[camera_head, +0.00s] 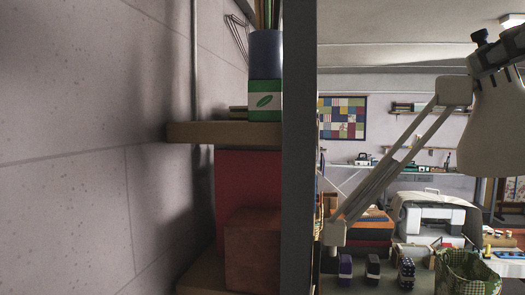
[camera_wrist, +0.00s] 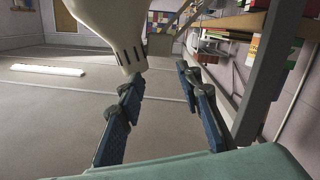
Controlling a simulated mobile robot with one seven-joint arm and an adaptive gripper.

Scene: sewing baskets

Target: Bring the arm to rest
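My gripper (camera_wrist: 159,79) shows in the wrist view, with its two dark blue fingers spread apart and nothing between them. In the head view the lamp head (camera_head: 492,125) is at the upper right on a jointed lamp arm (camera_head: 385,178).
A dark post (camera_head: 298,150) stands close in the head view, beside a shelf (camera_head: 215,132) holding a green and blue container (camera_head: 265,85). A covered sewing machine (camera_head: 435,215) and a checked basket (camera_head: 465,272) are at the lower right.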

